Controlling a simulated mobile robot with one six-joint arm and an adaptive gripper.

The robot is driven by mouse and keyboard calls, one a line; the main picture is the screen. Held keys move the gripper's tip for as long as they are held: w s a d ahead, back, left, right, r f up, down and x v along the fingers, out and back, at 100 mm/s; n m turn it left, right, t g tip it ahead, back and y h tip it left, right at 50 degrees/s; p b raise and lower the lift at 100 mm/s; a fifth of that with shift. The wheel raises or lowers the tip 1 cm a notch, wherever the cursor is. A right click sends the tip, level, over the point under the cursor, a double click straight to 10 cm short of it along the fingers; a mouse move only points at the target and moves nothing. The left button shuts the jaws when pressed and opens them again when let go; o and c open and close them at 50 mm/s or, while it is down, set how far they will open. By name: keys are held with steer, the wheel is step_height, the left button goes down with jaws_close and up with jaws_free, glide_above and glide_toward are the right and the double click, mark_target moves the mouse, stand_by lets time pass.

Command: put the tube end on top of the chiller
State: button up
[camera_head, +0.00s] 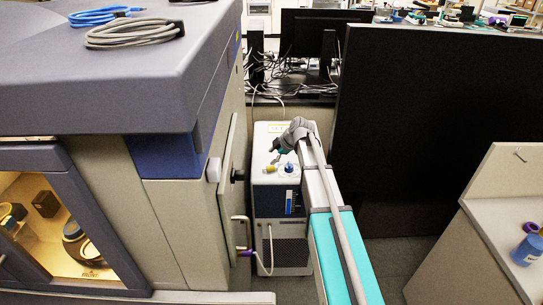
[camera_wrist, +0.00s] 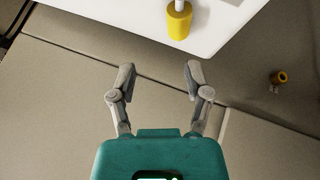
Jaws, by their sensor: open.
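The chiller (camera_head: 283,256) is a narrow white and blue cabinet in the gap between the large instrument and a black partition. On its top stand a yellow fitting (camera_head: 270,169) and a blue knob (camera_head: 289,168). A pale tube hangs down its front and curves left to a purple tube end (camera_head: 245,253), low beside the instrument. My gripper (camera_head: 276,152) is above the chiller's top, partly hidden by my wrist. In the wrist view my gripper (camera_wrist: 160,75) is open with nothing between its fingers. A yellow fitting (camera_wrist: 179,22) on a white surface is beyond the fingertips.
The large instrument (camera_head: 160,85) stands close on the left, with a handle (camera_head: 240,218) facing the gap. The tall black partition (camera_head: 430,130) closes the right side. Cables and monitors (camera_head: 305,35) are behind. A small yellow-faced knob (camera_wrist: 280,77) shows at right in the wrist view.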

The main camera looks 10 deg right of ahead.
steer(key=shift+w+a+r+p+v, duration=0.1)
steer(key=shift+p+v, duration=0.5)
steer(key=shift+v, duration=0.15)
steer(key=shift+w+a+r+p+v, duration=0.1)
steer(key=shift+a+p+v, duration=0.05)
steer(key=shift+p+v, duration=0.5)
steer(key=shift+a+r+p+v, duration=0.1)
steer(key=shift+p+v, duration=0.45)
steer(key=shift+v, duration=0.25)
steer(key=shift+f, duration=0.15)
steer(key=b+x, duration=0.3)
steer(key=shift+s+d+f, duration=0.1)
steer(key=shift+d+f, duration=0.1)
steer(key=shift+f, duration=0.15)
steer(key=b+x, duration=0.5)
steer(key=shift+s+d+f, duration=0.2)
steer(key=shift+d+f, duration=0.05)
steer(key=shift+d, duration=0.05)
steer(key=s+r+m+g+h+p, duration=0.1)
steer(key=s+m+g+h+p, duration=0.1)
steer(key=s+m, duration=0.7)
steer(key=s+r+m+g+h+p, duration=0.2)
steer(key=s+m, duration=0.7)
steer(key=s, duration=1.2)
steer(key=shift+d+h+p, duration=0.2)
steer(key=shift+h+p, duration=0.6)
steer(key=shift+p, duration=0.5)
